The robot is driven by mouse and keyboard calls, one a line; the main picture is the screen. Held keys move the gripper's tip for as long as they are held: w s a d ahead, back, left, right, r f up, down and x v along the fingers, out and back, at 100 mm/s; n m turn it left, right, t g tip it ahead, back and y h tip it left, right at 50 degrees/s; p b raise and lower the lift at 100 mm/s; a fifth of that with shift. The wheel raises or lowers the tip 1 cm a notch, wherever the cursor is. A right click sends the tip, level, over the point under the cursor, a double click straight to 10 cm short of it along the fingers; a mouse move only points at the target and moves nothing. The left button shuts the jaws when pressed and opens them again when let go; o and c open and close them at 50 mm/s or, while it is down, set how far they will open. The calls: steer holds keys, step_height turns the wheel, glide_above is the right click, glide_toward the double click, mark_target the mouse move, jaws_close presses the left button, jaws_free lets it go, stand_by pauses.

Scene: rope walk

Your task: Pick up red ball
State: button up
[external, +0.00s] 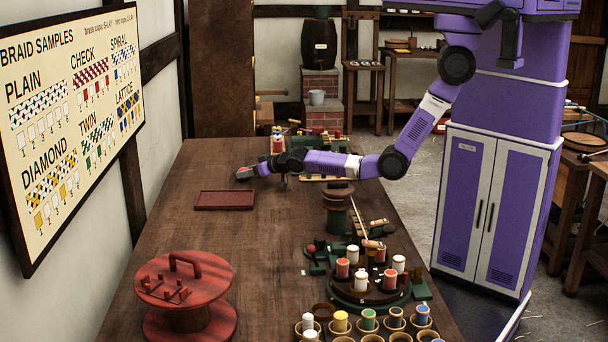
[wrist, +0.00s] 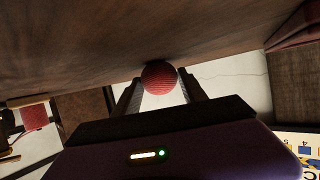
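The red ball (wrist: 159,77) shows in the wrist view between the tips of my gripper's two fingers (wrist: 160,82). Both fingertips appear to touch its sides, so my gripper looks shut on it. In the external view my gripper (external: 246,173) reaches left over the long wooden table, low and nearly level. The ball is too small there to make out clearly at the fingertips. Whether the ball is clear of the table top I cannot tell.
A shallow dark red tray (external: 225,207) lies on the table (external: 262,255) just in front of my gripper. A red spool stand (external: 186,315) stands front left. A round rack (external: 340,295) and several cups stand front right. The table's middle is mostly clear.

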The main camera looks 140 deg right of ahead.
steer(key=c, duration=0.8)
steer(key=shift+r, duration=0.1)
